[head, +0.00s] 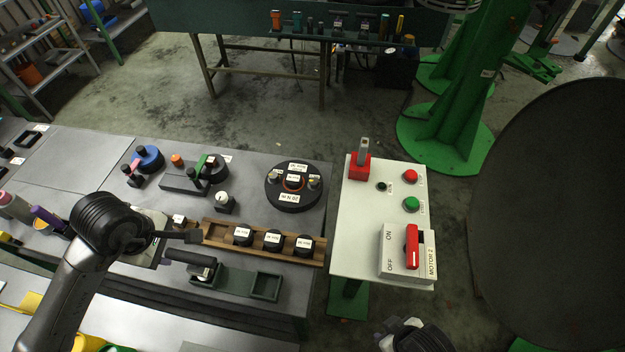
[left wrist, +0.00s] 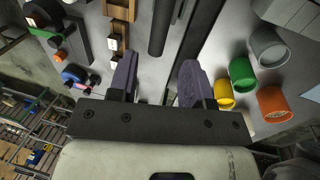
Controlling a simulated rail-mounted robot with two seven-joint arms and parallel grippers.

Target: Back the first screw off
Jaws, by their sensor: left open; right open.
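I cannot tell which piece is the first screw. Three black labelled pieces sit in a wooden rack (head: 215,232) in front of it. My left gripper (head: 150,246) is above the bench, left of the rack, largely hidden by my own wrist in the head view. In the left wrist view its two purple fingers (left wrist: 158,83) stand apart with nothing between them. Only a dark part of my right arm shows at the bottom edge.
A dark green tray (head: 235,281) and a black cylinder (head: 188,257) lie in front of the rack. A white panel (head: 355,215) with buttons and a red switch (head: 411,247) stands to the right. Colored cups, including an orange one (left wrist: 272,104), show in the left wrist view.

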